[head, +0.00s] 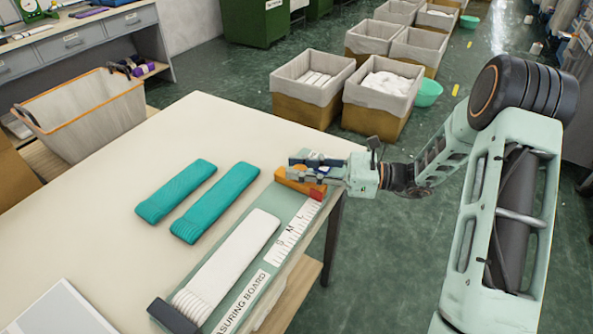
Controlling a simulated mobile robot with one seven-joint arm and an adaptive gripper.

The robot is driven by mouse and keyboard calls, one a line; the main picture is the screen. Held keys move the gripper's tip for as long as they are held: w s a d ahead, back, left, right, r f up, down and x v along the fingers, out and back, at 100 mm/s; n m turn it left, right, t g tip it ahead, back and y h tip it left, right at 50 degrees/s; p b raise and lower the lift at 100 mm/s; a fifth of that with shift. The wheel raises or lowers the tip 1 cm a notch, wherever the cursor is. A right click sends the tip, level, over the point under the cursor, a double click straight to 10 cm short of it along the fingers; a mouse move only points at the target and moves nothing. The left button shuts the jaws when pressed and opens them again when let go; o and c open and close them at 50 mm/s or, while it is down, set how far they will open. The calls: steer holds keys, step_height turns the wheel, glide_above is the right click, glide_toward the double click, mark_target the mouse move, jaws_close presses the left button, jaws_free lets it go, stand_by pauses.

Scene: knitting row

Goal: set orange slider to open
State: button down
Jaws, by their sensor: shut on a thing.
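The orange slider (299,185) sits near the far end of the green measuring board (274,201), beside the printed size scale (294,233). My gripper (312,170) comes in from the right over that end of the board and is shut on the orange slider. The gripper covers part of the slider, so the exact finger contact is hidden. A white knitted piece (228,258) lies flat along the board, with its ribbed end against the dark stop (172,316) at the near end. A bare gap shows between the knitted piece and the slider.
Two teal folded knits (215,202) lie left of the board on the pale table (120,165). A white panel (60,312) is at the front left. A basket (85,115) stands beyond the table's left edge. Lined bins (312,82) stand on the floor behind.

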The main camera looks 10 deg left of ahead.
steer(key=shift+w+d, duration=0.1)
steer(key=shift+w, duration=0.15)
steer(key=c, duration=1.6)
jaws_free()
steer(key=d, duration=1.2)
